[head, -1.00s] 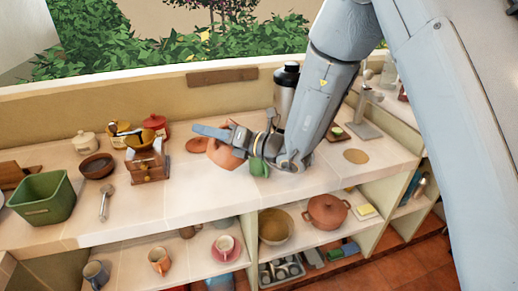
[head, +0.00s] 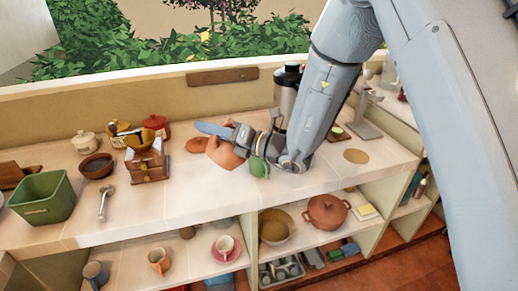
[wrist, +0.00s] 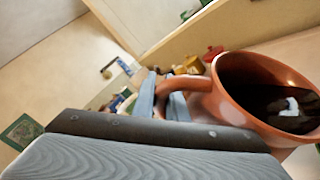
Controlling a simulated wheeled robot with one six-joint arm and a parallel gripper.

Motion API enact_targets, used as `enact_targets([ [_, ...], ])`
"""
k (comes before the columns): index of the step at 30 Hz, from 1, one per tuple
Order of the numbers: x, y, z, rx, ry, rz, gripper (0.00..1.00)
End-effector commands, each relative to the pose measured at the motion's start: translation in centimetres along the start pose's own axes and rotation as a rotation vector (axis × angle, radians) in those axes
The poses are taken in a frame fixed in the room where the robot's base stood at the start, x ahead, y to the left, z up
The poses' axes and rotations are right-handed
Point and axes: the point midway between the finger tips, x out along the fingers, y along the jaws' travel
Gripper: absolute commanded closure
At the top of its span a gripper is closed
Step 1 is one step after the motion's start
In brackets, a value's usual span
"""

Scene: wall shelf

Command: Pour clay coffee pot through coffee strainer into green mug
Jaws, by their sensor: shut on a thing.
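My gripper (head: 220,131) is shut on the handle of the clay coffee pot (head: 224,155), above the counter. In the wrist view the gripper fingers (wrist: 160,98) close around the handle of the pot (wrist: 234,98), whose wide mouth shows dark liquid inside. The pot looks tilted in the head view. The green mug (head: 259,168) stands on the counter just right of the pot, partly covered by my gripper and wrist. I cannot make out the coffee strainer, and whether any liquid flows cannot be seen.
A clay lid (head: 196,145) lies behind the pot. A dark flask (head: 287,88) stands behind my arm. To the left are a wooden grinder (head: 149,165), a metal spoon-like tool (head: 104,203) and a green bin (head: 43,197). The counter front is clear.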

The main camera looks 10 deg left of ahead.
Motion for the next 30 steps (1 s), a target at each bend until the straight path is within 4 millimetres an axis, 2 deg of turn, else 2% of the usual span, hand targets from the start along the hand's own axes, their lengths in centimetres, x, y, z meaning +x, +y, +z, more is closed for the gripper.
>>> enact_targets([
  [30,-0.15,0.10,0.60,0.033,-0.019,0.021,1.00],
])
